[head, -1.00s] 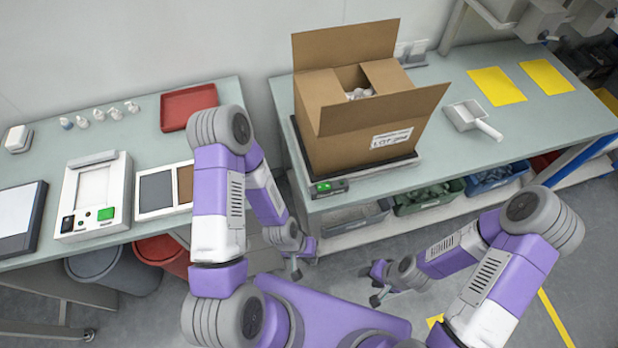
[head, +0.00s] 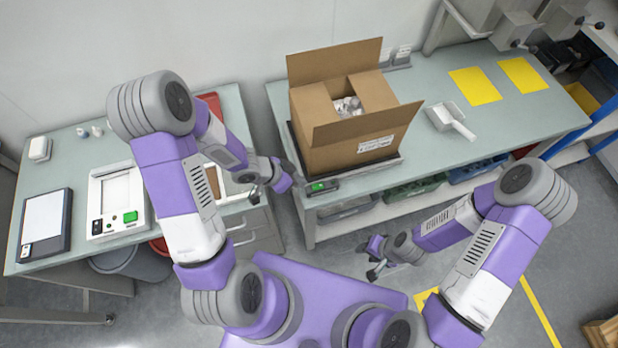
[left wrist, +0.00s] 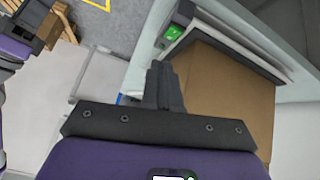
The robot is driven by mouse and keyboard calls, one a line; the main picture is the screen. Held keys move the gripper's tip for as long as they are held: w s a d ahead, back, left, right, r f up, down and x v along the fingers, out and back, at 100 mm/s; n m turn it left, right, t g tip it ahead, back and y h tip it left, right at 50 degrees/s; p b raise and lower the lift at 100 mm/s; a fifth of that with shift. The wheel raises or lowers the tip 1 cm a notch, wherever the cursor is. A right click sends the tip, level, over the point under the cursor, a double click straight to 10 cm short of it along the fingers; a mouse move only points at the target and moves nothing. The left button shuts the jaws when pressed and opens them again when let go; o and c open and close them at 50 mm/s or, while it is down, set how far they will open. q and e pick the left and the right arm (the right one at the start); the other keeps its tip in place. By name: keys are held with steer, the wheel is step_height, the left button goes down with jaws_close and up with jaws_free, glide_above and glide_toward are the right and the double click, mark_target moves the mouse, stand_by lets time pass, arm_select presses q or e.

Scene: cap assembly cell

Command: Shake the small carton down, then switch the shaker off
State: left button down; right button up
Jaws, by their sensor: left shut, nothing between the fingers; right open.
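An open brown carton (head: 335,138) with raised flaps stands on the shaker's platform (head: 385,162) on the right-hand table. White pieces (head: 347,105) show inside its opening. My left gripper (head: 254,197) is shut and empty, in front of the table's left edge and left of the control box. In the left wrist view its shut fingers (left wrist: 163,85) show near the carton side (left wrist: 225,95) and the green display (left wrist: 172,35). My right gripper (head: 374,273) is open and empty, low in front of the table.
A white scoop (head: 450,118) and two yellow mats (head: 474,87) lie right of the carton. The left table holds a white device (head: 112,205) with a green button and a dark tablet-like panel (head: 45,225). Bins (head: 415,187) stand under the right table.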

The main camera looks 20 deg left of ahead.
arm_select(q)
steer(key=a+r+m, duration=0.1)
steer(key=r, duration=0.1)
steer(key=a+r+m+p, duration=0.1)
steer(key=r+m, duration=0.1)
steer(key=shift+w+a, duration=0.15)
steer(key=shift+a, duration=0.05)
steer(key=b, duration=0.7)
glide_above(317, 186)
steer(key=s+a, duration=0.2)
steer(key=f, duration=0.8)
steer(key=shift+w, duration=0.2)
step_height(317, 186, down, 2)
steer(key=shift+w+f+b, duration=0.1)
steer(key=shift+b, duration=0.6)
steer(key=shift+a+f+b, duration=0.1)
steer(key=shift+f+b, duration=0.45)
steer(key=shift+f, duration=0.3)
